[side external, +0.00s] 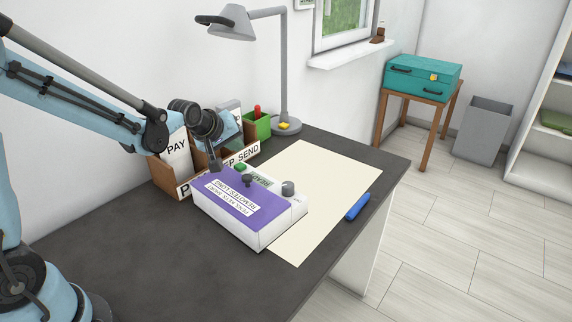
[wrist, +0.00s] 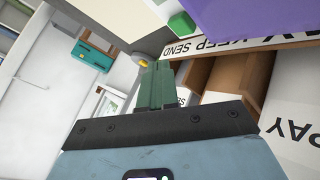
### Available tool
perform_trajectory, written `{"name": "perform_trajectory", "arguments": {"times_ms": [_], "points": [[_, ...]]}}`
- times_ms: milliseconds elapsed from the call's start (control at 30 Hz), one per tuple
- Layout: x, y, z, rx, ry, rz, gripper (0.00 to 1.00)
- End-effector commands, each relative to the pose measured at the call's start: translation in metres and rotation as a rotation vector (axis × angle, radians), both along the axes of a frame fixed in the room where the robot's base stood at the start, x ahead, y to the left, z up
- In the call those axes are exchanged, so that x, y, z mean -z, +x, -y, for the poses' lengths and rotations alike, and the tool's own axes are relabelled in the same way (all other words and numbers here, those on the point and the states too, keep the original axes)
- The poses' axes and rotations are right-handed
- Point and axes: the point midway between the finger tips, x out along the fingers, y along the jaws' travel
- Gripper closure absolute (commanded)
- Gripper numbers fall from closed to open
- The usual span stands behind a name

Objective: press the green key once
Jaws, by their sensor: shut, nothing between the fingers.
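The green key (side external: 240,167) is on the back edge of a white control box (side external: 257,234) with a purple top, lying on the dark desk. In the wrist view a green block (wrist: 181,24), which looks like the key, sits beside the purple panel at the top. My gripper (side external: 215,168) is shut and empty, pointing down at the box's back left corner, to the left of the green key. The fingers appear apart from the key; whether they touch the box is unclear. In the wrist view the closed fingers (wrist: 157,72) point up the picture, below and left of the key.
A black lever (side external: 247,181), a display (side external: 262,180) and a grey knob (side external: 288,188) are near the key. Behind are a wooden organizer (side external: 184,189), a green cup (side external: 258,127) and a lamp (side external: 284,75). Cream paper (side external: 335,185) and a blue marker (side external: 357,207) lie right.

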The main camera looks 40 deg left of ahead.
Motion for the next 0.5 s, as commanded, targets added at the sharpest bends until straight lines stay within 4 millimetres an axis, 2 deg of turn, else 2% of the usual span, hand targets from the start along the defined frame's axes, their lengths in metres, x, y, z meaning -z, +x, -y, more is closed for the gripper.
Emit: {"name": "perform_trajectory", "arguments": {"times_ms": [200,500], "points": [[0.02,0.001,0.0,0.0,0.0,0.0,1.0],[0.026,0.0,0.0,0.0,0.0,0.0,1.0]]}}
